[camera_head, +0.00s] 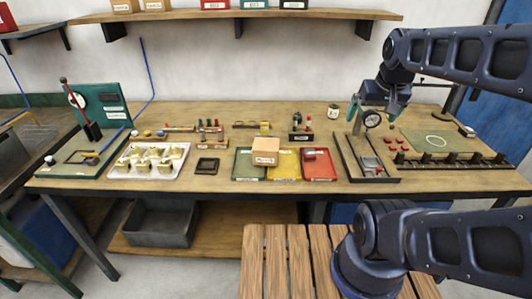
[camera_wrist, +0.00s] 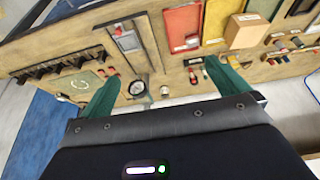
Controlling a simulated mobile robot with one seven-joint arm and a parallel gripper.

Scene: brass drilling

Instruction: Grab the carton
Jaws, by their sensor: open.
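The carton (camera_head: 265,151) is a small tan box with a label on its front. It rests across the green tray (camera_head: 244,166) and the yellow tray (camera_head: 288,168) on the workbench. It also shows near the upper right of the wrist view (camera_wrist: 245,31). My gripper (camera_head: 374,106) is open and empty, with its green fingers spread. It is above the bench to the right of the carton, over the dial gauge stand, and well apart from the carton. In the wrist view the carton lies beyond the right finger, outside the space between the fingers (camera_wrist: 161,72).
A red tray (camera_head: 319,172) with a small item in it sits right of the yellow one. The dial gauge stand (camera_head: 372,120) rises close to my gripper. A white tray (camera_head: 150,172) of parts is at the left. A shelf (camera_head: 200,15) runs above the bench.

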